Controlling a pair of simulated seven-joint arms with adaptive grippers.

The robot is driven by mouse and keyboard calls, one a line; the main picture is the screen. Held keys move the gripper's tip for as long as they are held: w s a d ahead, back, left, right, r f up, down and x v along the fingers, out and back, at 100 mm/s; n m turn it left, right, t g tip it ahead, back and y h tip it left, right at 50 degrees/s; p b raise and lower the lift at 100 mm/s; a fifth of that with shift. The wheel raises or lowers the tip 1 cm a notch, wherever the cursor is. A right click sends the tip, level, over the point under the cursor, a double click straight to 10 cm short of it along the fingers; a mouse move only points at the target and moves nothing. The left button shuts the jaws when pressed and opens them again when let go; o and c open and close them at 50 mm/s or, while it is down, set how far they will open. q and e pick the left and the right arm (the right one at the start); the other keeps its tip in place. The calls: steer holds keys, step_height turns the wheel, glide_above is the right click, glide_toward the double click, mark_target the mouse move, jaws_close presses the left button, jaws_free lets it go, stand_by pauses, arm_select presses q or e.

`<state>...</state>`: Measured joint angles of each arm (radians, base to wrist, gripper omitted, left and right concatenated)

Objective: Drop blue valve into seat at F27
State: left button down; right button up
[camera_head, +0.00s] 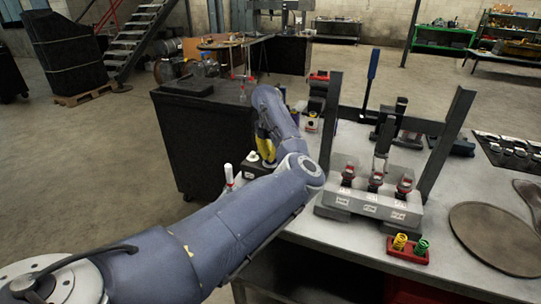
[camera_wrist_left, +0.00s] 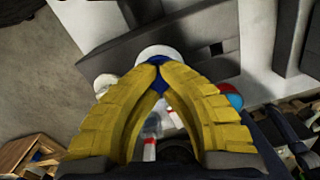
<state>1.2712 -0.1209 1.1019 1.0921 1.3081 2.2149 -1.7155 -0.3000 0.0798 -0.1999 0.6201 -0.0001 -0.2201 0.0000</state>
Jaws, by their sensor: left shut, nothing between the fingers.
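My left gripper (camera_head: 267,160) points down beside the bench, over the area at the left of the work table. In the left wrist view its yellow fingers (camera_wrist_left: 157,68) meet at the tips, shut with nothing held. A blue piece (camera_wrist_left: 158,84) shows between and below the fingers, by a white round disc (camera_wrist_left: 158,51) just past the tips. I cannot tell whether this is the blue valve. The pale block with small labels (camera_head: 370,207) stands on the table with several dark and red parts on it. The labels are too small to read, so I cannot pick out F27. My right gripper is out of view.
Two dark uprights (camera_head: 444,145) flank the block. A red tray (camera_head: 407,255) with yellow and green springs lies in front. A round brown plate (camera_head: 494,238) lies to the right. A black cabinet (camera_head: 190,140) stands left of my forearm.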

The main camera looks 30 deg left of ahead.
arm_select(q)
steer(key=shift+f, duration=0.3)
stand_by(0.5)
steer(key=c, duration=1)
jaws_free()
steer(key=shift+c, duration=0.2)
steer(key=shift+r, duration=0.1)
steer(key=shift+r, duration=3.85)
